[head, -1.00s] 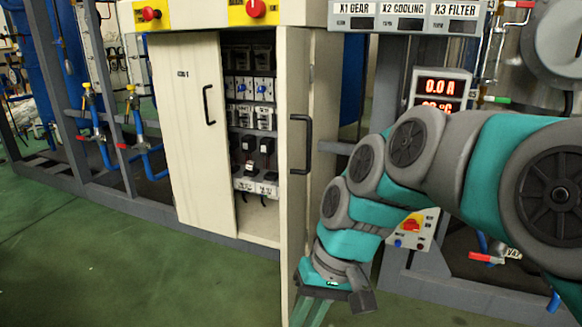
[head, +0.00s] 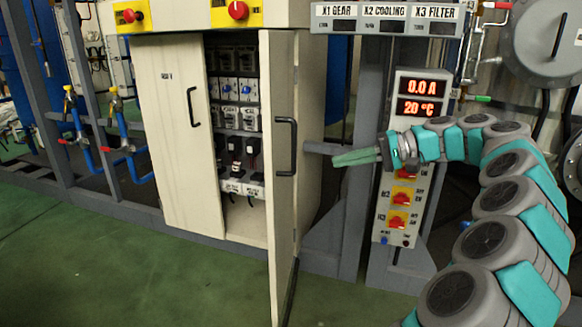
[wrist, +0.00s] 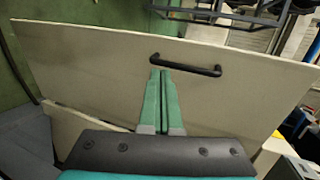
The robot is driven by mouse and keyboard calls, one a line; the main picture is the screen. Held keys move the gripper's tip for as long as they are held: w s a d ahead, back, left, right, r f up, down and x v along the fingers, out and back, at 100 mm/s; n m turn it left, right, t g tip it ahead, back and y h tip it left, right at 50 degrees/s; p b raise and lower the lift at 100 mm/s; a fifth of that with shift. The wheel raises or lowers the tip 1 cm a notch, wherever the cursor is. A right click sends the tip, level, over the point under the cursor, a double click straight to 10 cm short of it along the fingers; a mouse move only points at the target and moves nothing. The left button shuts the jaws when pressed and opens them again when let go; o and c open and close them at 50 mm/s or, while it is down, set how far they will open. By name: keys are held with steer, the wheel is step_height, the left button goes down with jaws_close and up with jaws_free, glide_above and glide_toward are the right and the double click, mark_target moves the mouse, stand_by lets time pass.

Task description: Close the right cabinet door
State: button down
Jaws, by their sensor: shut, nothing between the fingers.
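The right cabinet door (head: 283,215) is cream and stands open, swung out toward me and seen at a steep angle in the head view. Its black handle (head: 292,146) is upright there. In the wrist view the door (wrist: 100,70) fills much of the picture, with the handle (wrist: 190,66) running across it. My gripper (head: 336,160) is to the right of the door, pointing left toward it. Its green fingers are together and empty. In the wrist view the fingertips (wrist: 160,73) lie beside the handle; I cannot tell whether they touch the door.
The left cabinet door (head: 175,135) looks nearly closed. Between the doors, shelves of electrical parts (head: 238,120) show. A control panel (head: 405,200) with a red display stands just behind my gripper, right of the cabinet. The green floor (head: 120,270) in front is clear.

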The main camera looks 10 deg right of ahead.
glide_toward(274, 171)
steer(key=x, duration=0.5)
steer(key=shift+w+f+b, duration=0.15)
steer(key=shift+f+b, duration=0.2)
steer(key=shift+w+a, duration=0.35)
steer(key=shift+a, duration=0.25)
steer(key=shift+a, duration=0.1)
